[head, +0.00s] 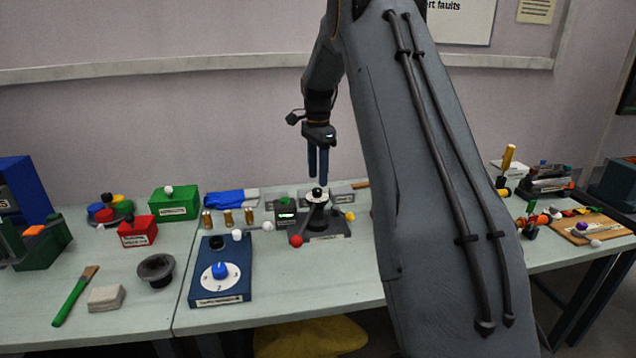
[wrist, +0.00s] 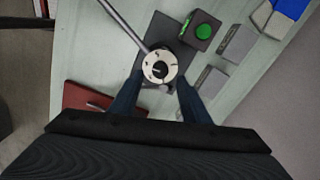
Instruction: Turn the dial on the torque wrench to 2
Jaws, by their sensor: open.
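The torque wrench stands on a dark base plate (head: 325,238) near the back of the table. Its round white dial (head: 317,196) has dark marks and a black centre knob. The dial also shows in the wrist view (wrist: 150,71), but its marks are too small to read. My gripper (head: 318,179) points down, open and empty, just above the dial. In the wrist view my gripper (wrist: 160,94) shows a finger on either side, with the dial slightly beyond the fingertips.
A small box with a green display or button (head: 287,214) stands close left of the wrench. A blue box (head: 221,292) with its own blue-knobbed dial sits at front left. Small brass pieces (head: 228,217) and a blue cloth (head: 230,198) lie further left. My arm hides table space to the right.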

